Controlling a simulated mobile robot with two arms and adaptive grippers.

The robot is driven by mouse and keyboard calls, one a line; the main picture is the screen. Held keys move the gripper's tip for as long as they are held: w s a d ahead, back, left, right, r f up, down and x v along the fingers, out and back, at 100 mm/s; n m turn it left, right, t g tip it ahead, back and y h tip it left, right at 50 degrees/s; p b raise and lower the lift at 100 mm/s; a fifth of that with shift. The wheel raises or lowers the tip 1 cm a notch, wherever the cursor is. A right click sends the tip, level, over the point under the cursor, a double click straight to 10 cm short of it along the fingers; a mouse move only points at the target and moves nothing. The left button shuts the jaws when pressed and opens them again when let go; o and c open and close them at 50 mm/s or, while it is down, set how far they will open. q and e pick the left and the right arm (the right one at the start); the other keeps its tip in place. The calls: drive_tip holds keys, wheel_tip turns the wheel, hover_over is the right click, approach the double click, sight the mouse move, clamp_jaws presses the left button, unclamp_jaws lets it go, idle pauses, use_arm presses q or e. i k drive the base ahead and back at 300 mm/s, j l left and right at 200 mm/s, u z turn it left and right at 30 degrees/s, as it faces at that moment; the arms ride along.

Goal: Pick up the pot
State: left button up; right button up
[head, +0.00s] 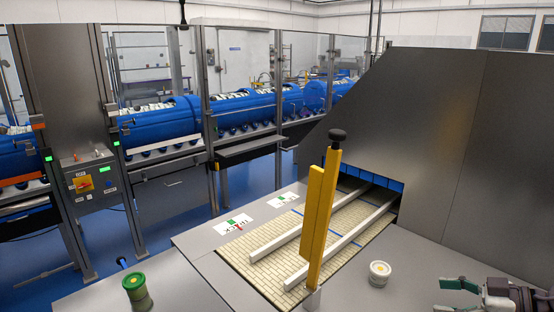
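A second small round container (138,294), green with a yellow-green top, stands at the lower left; the frame does not show which of the two is the pot meant. My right gripper (450,297) is at the lower right edge, its green-tipped fingers apart and nothing visible between them. It is to the right of the white pot and slightly nearer, not touching it. My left gripper is not in view.
A tan slatted conveyor (262,262) with white rails runs into a dark grey housing (440,130). A yellow upright post (318,225) with a black knob stands between the conveyor's front and the white pot. Grey surface around the white pot is clear. Blue machinery (250,108) stands behind.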

sight(134, 283)
drive_tip(key=k, duration=1.25)
